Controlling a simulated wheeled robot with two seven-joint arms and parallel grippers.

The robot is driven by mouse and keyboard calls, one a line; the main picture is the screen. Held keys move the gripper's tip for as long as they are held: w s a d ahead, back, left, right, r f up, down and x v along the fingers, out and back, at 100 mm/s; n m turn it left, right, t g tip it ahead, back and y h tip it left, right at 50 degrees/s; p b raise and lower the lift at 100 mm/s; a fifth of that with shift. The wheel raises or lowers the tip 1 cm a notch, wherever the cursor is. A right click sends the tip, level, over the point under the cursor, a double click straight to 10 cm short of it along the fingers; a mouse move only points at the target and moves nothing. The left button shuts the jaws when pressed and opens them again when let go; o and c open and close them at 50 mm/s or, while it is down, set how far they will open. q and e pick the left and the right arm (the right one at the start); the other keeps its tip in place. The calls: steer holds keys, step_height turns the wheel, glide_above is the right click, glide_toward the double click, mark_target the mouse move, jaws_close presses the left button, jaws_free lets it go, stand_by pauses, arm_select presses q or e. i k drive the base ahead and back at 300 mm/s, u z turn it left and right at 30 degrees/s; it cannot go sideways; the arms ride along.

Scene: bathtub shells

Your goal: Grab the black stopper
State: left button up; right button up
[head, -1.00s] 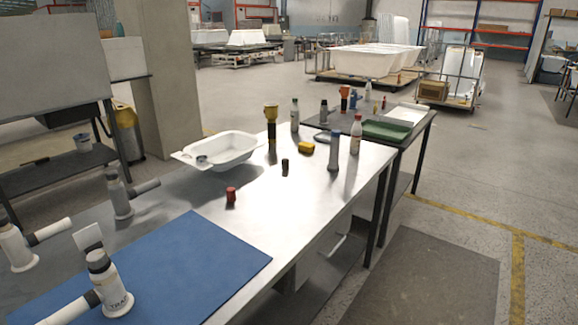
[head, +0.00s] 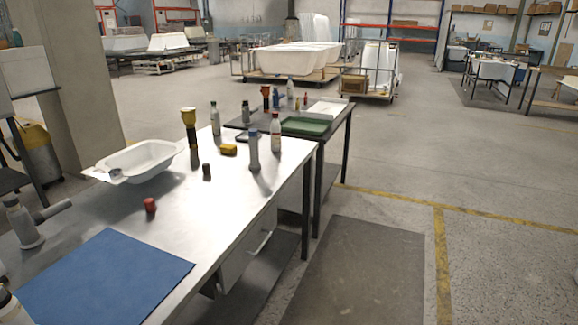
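A small dark, nearly black stopper-like piece (head: 206,169) stands upright on the bare steel table (head: 222,196) in the head view. A similar red piece (head: 150,205) stands nearer, to its lower left. The dark piece is small in the picture, so its details are not clear. Nothing touches it, and open table surface surrounds it. Neither of my grippers is in view.
A white tub shell (head: 138,161) lies left of the dark piece. A yellow-topped black tool (head: 189,127), a yellow block (head: 228,150) and a grey-blue bottle (head: 253,150) stand behind it. A blue mat (head: 105,275) covers the near table. Floor on the right is free.

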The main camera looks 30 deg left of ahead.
mark_target(206, 167)
steer(key=z, duration=0.2)
steer(key=i, duration=3.9)
steer(key=u, duration=3.35)
